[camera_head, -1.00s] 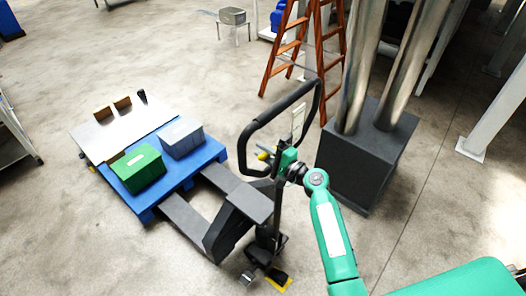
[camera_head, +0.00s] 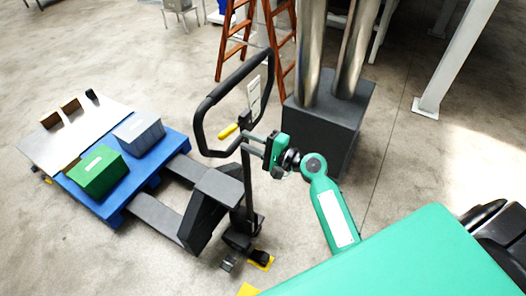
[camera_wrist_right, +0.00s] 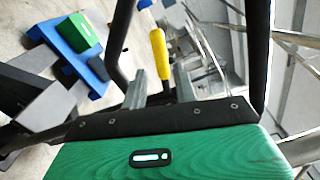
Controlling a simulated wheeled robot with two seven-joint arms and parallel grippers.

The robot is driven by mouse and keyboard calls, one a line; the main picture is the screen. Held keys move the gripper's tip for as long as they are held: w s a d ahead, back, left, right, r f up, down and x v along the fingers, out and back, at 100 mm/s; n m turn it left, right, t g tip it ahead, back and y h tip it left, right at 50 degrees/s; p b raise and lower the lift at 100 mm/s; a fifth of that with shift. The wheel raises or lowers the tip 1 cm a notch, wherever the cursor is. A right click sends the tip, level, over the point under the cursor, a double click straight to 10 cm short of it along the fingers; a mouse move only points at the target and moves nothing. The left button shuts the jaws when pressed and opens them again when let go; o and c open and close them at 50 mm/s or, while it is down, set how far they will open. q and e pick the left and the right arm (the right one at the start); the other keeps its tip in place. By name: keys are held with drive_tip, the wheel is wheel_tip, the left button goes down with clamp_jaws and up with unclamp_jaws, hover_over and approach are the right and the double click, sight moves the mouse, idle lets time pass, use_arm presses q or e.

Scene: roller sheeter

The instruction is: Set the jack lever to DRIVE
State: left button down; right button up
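The pallet jack's black loop handle (camera_head: 199,120) stands upright at the middle of the head view. A yellow-tipped lever (camera_head: 228,131) sticks out inside the loop, pointing down and left. The lever also shows in the right wrist view (camera_wrist_right: 159,55), upright beyond the fingertips. My right gripper (camera_head: 253,145) is at the handle, just right of and slightly below the lever. In the wrist view its two grey fingers (camera_wrist_right: 160,85) are spread, with the lever's yellow grip seen in the gap between them. I cannot tell whether they touch it. My left gripper is not in view.
The jack's forks run under a blue pallet (camera_head: 111,214) carrying a green box (camera_head: 98,171) and a grey box (camera_head: 139,132). A dark block with metal columns (camera_head: 327,115) stands close behind my right arm. A wooden ladder (camera_head: 233,45) is behind. Floor at far left is open.

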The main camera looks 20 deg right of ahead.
drive_tip(key=shift+b+v, duration=0.55)
drive_tip(key=shift+v, duration=1.65)
wheel_tip(320, 180, down, 19)
drive_tip(key=d+g+h, duration=0.1)
drive_tip(key=g+h, duration=0.2)
drive_tip(key=h, duration=0.1)
drive_tip(key=s+f+n+g+h, duration=0.2)
drive_tip(key=s+f, duration=0.3)
drive_tip(key=f, duration=0.7)
drive_tip(key=s+f+n+g+h, duration=0.15)
drive_tip(key=s+f, duration=0.35)
drive_tip(key=f, duration=0.6)
drive_tip(key=s+f+n+g+h, duration=0.1)
drive_tip(key=s+f+n+g, duration=0.1)
drive_tip(key=s+f+n, duration=0.2)
drive_tip(key=s+d+f+n+g+h, duration=0.1)
drive_tip(key=s+f+n, duration=0.3)
drive_tip(key=s+f, duration=0.6)
drive_tip(key=s+d+f+n+g+h, duration=0.1)
drive_tip(key=s+f+n+g, duration=0.3)
drive_tip(key=s, duration=1.8)
wheel_tip(320, 180, down, 4)
drive_tip(key=shift+s+f+n, duration=0.1)
drive_tip(key=shift+s+n, duration=0.1)
drive_tip(key=shift+n, duration=0.15)
